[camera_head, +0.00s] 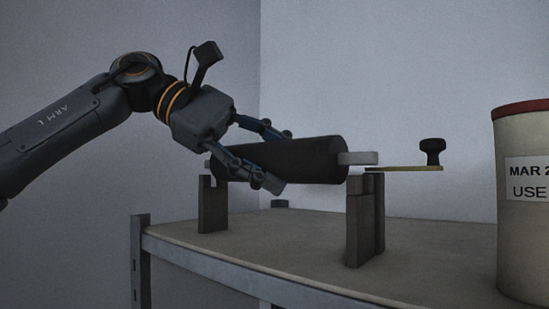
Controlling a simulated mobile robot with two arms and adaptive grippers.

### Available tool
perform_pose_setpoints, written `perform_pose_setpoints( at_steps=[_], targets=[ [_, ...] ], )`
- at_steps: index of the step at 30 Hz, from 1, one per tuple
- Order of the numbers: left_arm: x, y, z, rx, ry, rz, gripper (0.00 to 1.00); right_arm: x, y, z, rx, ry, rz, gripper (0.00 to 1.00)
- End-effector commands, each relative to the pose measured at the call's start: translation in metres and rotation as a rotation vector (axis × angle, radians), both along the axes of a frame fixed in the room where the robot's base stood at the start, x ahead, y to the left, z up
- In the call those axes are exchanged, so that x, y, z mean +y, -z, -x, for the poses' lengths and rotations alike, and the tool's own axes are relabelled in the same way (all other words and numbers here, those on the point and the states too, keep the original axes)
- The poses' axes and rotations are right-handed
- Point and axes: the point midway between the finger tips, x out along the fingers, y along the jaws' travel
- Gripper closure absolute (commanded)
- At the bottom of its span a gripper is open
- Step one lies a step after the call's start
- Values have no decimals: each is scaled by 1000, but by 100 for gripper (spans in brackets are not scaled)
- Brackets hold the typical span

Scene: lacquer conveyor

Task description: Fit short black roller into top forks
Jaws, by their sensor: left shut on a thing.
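The short black roller (312,161) lies roughly level above the shelf, with a pale square shaft end (358,158) sticking out on its right. My left gripper (268,156) is shut on the roller from above, its fingers along the roller's near and far sides. The right fork (362,222) is a dark upright stand just below the right shaft end. The left fork (212,207) is under the roller's left end. I cannot tell whether the shaft ends rest in the fork slots or sit slightly above them. The right gripper is not in view.
A flat brass-coloured arm with a black knob (432,150) reaches right from the right fork's top. The shelf top (290,258) is bare in front. A plain wall is behind.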

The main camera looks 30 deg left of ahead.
Motion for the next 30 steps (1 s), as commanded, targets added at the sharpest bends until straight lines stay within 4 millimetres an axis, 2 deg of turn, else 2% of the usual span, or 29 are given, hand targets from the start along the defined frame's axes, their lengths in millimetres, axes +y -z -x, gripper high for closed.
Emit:
perform_pose_setpoints(
  at_steps=[30],
  targets=[
    [0, -1, 0, -3, 0, 2, 100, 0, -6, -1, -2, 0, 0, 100]
  ],
)
